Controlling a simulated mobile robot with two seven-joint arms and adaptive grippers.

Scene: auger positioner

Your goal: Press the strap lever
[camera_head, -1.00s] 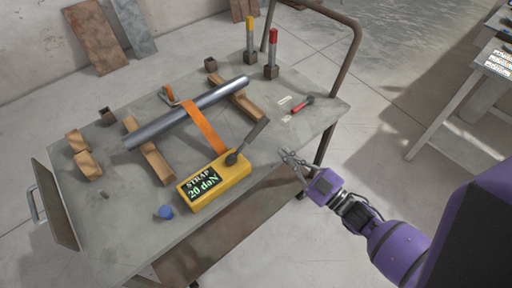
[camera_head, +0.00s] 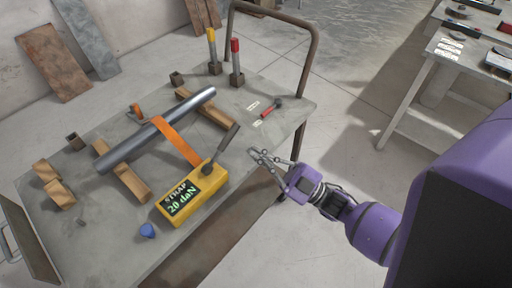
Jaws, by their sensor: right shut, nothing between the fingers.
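The strap lever (camera_head: 222,147) is a dark grey bar that rises tilted up and to the right from a yellow box (camera_head: 194,197). The box display reads "STRAP 20 daN". An orange strap (camera_head: 177,141) runs from the box over a metal tube (camera_head: 158,131), which lies on two wooden blocks. My right gripper (camera_head: 257,154) is shut and empty, to the right of the lever and apart from it, near the table's right edge. My left gripper is out of view.
The grey table (camera_head: 108,222) carries a red-handled hammer (camera_head: 270,108), a blue knob (camera_head: 147,231) and small wood blocks (camera_head: 54,186). A red-topped post (camera_head: 236,62) and a yellow-topped post (camera_head: 213,50) stand at the back. A tubular rail (camera_head: 313,50) rises at the far end.

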